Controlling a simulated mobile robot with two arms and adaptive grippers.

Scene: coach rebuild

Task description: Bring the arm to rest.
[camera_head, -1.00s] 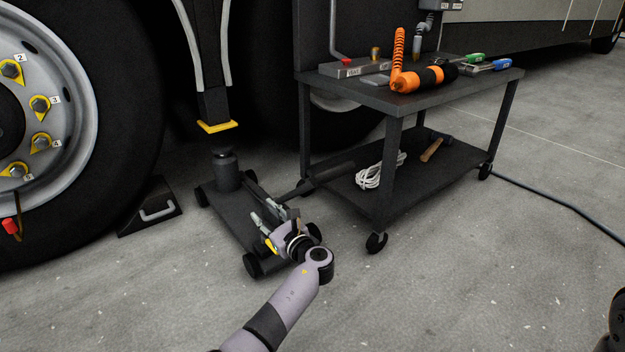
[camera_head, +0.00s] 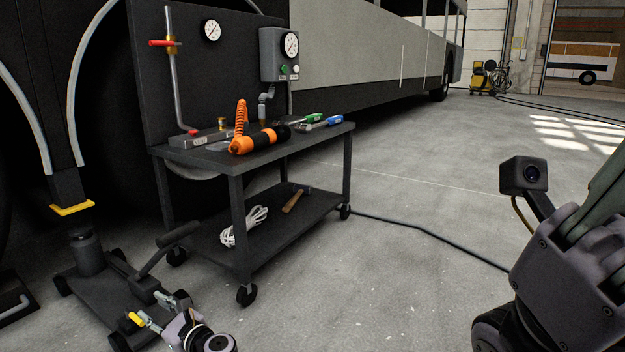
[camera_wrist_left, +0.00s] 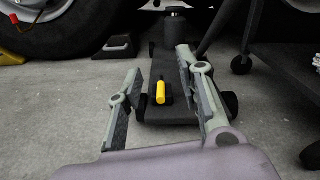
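My left gripper (camera_head: 160,308) is at the lower left of the head view, beside the front end of the black wheeled jack (camera_head: 92,290). In the left wrist view its two fingers (camera_wrist_left: 162,100) stand apart with nothing between their tips. A yellow handle (camera_wrist_left: 160,92) on the jack shows beyond the gap between them; I see no contact. My right arm (camera_head: 570,265) is raised close to the camera at the right edge, with its small black wrist camera (camera_head: 525,175). Any right fingers are cut off or too unclear to read.
A black two-shelf cart (camera_head: 240,180) stands right of the jack. It carries an orange-black tool (camera_head: 258,139), hand tools, a white rope coil (camera_head: 243,226) and a hammer (camera_head: 293,201). A dark cable (camera_head: 425,232) crosses the floor. Open floor (camera_head: 390,300) lies right of the cart.

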